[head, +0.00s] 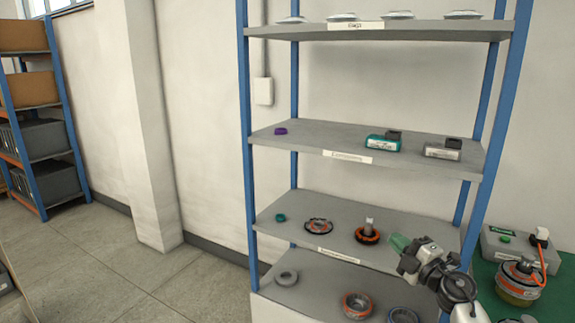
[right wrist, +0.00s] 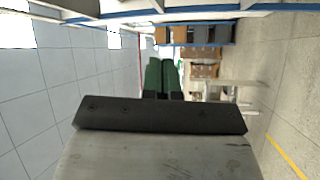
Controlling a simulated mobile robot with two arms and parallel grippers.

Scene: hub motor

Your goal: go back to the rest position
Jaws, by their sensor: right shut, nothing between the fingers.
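My right gripper (head: 398,243) is in the lower right of the head view, in front of the shelf rack near its second-lowest shelf (head: 395,218). Its green fingers are shut and hold nothing. In the right wrist view the two green fingers (right wrist: 164,76) lie side by side, pointing away over the room. An orange and black ring part (head: 367,235) with an upright silver piece stands on that shelf, left of the gripper and apart from it. My left gripper is not in view.
The rack's blue posts (head: 247,150) stand close to my right arm. A green bench (head: 515,300) with a grey box (head: 510,247) and an orange-banded motor part (head: 518,283) is at the right. The lowest shelf holds several rings (head: 357,305). Open floor (head: 190,285) lies to the left.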

